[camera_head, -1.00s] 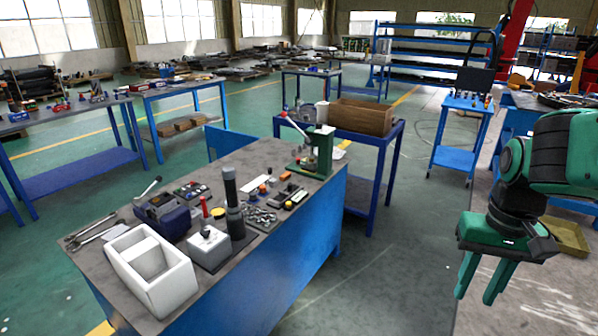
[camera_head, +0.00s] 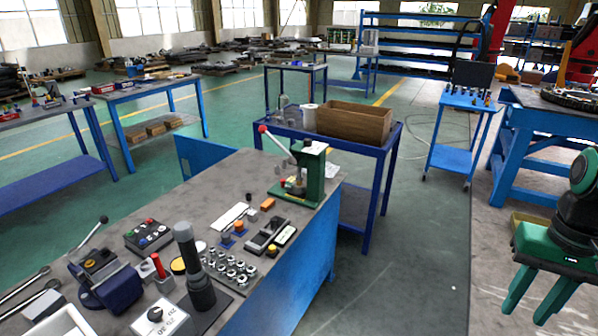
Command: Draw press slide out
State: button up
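A green press (camera_head: 313,171) stands upright at the far right end of the grey workbench (camera_head: 217,180). Its lever slopes up to the left and ends in a red knob (camera_head: 262,129). The press slide itself is too small to make out clearly. My gripper (camera_head: 528,312) hangs at the right edge of the view, fingers pointing down, well to the right of the workbench and apart from the press. Its two green fingers are spread with nothing between them.
Between me and the press, the bench holds a dark upright cylinder (camera_head: 194,265), a tray of metal sockets (camera_head: 230,268) and a button box (camera_head: 149,236). Behind the press, a blue table carries a brown wooden box (camera_head: 353,123). The floor right of the bench is clear.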

aim_at(297, 191)
jog(key=u, duration=0.3)
jog(key=i, duration=1.05)
jog(key=u, duration=0.5)
